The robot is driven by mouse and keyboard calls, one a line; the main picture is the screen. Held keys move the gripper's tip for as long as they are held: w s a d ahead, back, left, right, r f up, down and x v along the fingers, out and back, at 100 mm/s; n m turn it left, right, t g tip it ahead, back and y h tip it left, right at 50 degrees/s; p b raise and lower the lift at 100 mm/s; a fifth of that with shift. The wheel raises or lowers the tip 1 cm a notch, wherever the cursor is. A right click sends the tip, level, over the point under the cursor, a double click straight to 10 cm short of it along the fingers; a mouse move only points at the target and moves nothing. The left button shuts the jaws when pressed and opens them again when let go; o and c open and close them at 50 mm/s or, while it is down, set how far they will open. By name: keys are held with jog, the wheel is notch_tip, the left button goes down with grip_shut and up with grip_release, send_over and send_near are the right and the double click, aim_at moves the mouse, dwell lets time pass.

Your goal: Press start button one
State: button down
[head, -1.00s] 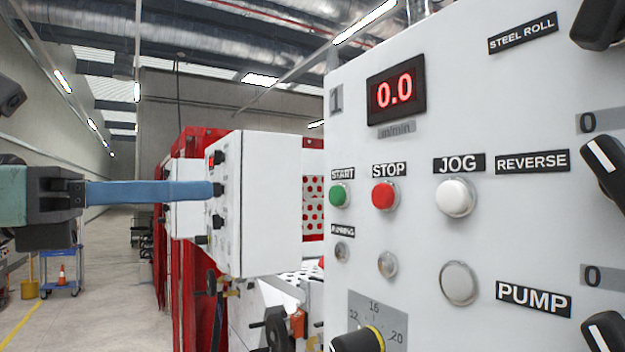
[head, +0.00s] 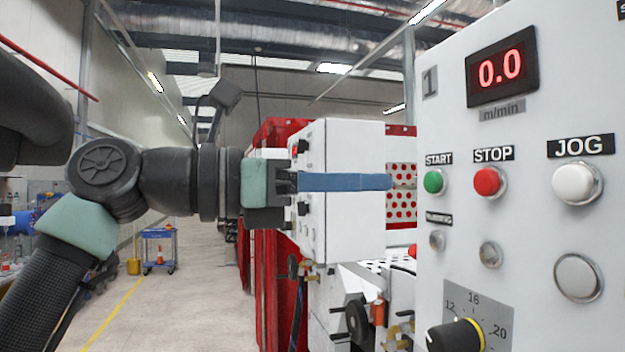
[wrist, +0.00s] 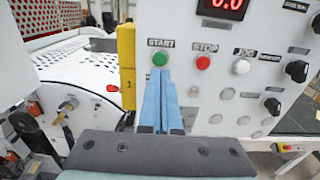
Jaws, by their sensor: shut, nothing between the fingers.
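The green start button (head: 434,181) sits under the START label on the white control panel marked 1 (head: 518,130). In the wrist view the green button (wrist: 160,59) shows just beyond the tips of my gripper (wrist: 161,72). In the head view my gripper (head: 388,181), with long blue fingers, points right toward the panel. Its fingers are closed together with nothing between them. The tips are left of the green button, at about its height, with a gap showing in the picture. The red stop button (head: 487,181) is right of the green one. The display (head: 501,66) reads 0.0.
A white jog button (head: 576,183), a grey button (head: 578,277) and a dial (head: 455,337) are on the same panel. A second white cabinet (head: 345,190) stands behind my fingers. A yellow post (wrist: 126,60) is left of the panel in the wrist view.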

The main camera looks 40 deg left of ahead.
aim_at(428, 182)
jog(key=shift+p+x, duration=0.3)
jog(key=shift+x, duration=2.15)
